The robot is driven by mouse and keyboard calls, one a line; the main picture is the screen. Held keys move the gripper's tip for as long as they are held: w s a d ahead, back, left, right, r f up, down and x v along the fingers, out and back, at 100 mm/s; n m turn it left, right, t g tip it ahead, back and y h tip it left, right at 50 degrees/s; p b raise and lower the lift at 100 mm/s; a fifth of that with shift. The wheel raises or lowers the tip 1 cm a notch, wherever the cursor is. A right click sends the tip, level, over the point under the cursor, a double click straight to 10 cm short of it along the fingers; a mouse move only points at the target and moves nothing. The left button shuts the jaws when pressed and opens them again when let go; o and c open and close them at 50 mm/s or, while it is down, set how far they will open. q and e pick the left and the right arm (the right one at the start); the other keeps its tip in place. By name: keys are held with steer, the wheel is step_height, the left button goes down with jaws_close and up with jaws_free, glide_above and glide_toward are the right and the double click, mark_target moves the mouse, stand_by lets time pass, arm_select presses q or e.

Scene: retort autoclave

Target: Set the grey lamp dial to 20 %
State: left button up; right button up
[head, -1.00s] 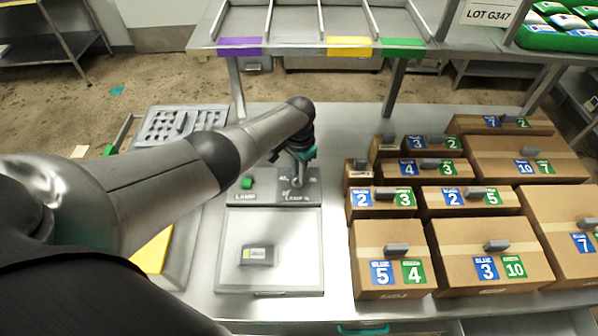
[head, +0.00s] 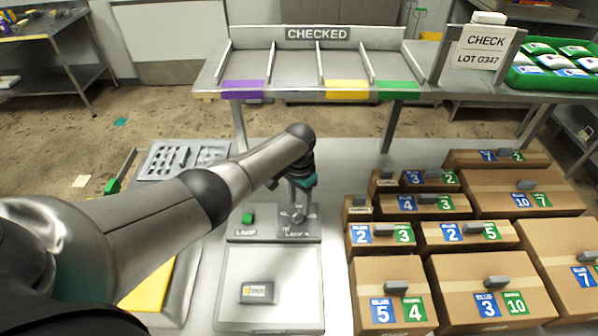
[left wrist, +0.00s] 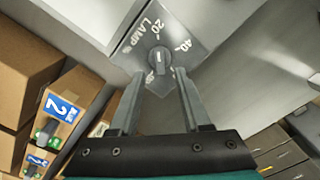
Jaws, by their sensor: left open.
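The grey lamp dial (left wrist: 159,60) is a round knob on a grey plate marked "LAMP", with "20" and "40" legible beside it. A pale mark shows on the knob, but I cannot tell exactly which number it points at. My left gripper (left wrist: 159,74) is open, with one finger on each side of the dial in the left wrist view. I cannot tell whether the fingers touch it. In the head view the left gripper (head: 299,200) hangs over the dial plate (head: 312,230) and partly hides the dial. My right gripper is not in view.
A green button (head: 247,218) sits left of the dial plate. A pale panel with a small dark-grey block (head: 257,292) lies in front. Several labelled cardboard boxes (head: 392,270) stand close on the right. A "CHECKED" rack (head: 318,60) is behind, and a grey tray (head: 155,174) is at left.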

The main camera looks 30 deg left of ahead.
mark_target(299, 212)
arm_select(q)
step_height(299, 212, up, 12)
steer(key=p, duration=0.1)
steer(key=shift+f+p, duration=0.15)
steer(key=shift+p, duration=0.15)
stand_by(0.4)
